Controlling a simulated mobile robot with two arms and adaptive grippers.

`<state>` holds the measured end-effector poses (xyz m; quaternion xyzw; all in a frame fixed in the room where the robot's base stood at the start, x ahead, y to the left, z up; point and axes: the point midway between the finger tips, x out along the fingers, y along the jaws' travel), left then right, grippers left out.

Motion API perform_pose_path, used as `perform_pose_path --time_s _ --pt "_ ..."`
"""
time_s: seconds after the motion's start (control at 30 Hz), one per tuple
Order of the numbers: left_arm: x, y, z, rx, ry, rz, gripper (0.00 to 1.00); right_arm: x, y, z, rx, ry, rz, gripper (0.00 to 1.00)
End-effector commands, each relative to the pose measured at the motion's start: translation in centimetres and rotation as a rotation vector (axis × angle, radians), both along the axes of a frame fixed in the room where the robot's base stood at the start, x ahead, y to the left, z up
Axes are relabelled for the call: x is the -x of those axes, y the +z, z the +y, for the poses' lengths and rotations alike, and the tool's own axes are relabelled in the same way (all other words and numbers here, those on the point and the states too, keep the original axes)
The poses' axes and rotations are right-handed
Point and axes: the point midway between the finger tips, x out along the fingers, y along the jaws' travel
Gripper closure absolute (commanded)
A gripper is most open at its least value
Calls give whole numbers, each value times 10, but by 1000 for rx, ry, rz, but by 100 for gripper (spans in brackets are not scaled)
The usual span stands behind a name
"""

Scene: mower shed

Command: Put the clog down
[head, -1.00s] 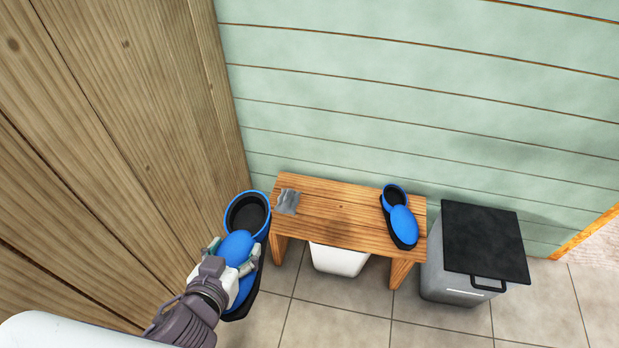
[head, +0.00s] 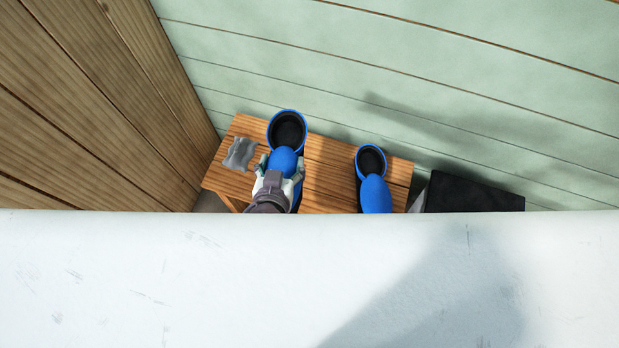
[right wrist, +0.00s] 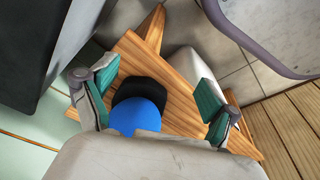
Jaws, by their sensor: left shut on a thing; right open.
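A blue clog with a black inside (head: 284,158) is held by my left gripper (head: 281,172), which is shut on it. The clog is over the left-middle part of the wooden bench (head: 330,176); I cannot tell whether it touches the top. A second blue clog (head: 375,195) sits on the bench to its right. My right gripper (right wrist: 155,88) is open and empty in the right wrist view. A blue and black clog end (right wrist: 137,117) shows between and beyond its fingers, above the bench (right wrist: 178,110).
A crumpled grey piece (head: 240,153) lies at the bench's left end. A black-topped bin (head: 472,193) stands right of the bench. A wooden wall (head: 90,110) is close on the left, a green wall (head: 400,60) behind. My own white body part hides the lower head view.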

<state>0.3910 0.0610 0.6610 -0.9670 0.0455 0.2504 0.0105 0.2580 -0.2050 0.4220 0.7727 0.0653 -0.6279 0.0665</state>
Motion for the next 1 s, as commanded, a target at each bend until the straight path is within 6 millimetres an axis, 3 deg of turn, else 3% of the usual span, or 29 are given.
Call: perform_pose_path --time_s 0.03,0.1,0.3,0.43,0.53,0.63,0.8,1.0 --pt "-4 -25 -19 5 -20 -4 83 -10 6 1 -3 -2 -20 13" --pt "-6 -43 -42 4 -48 -4 83 -18 28 2 -4 -5 -34 13" --pt "-10 -77 -95 4 -120 -5 83 -25 79 2 -5 -10 -62 13" --pt "-10 -96 -127 4 -165 -7 83 -23 97 1 -6 -12 -77 13" --pt "-11 -106 -149 3 -198 -9 83 -21 95 1 -5 -14 -77 13" --pt "-10 -108 -159 1 -215 -9 83 -23 77 1 -4 -13 -68 13" --pt "-10 -108 -163 0 -221 -9 83 -25 55 2 -5 -11 -60 13" --pt "-25 -123 -145 -8 -221 -10 83 -25 55 2 -6 -11 -65 13"
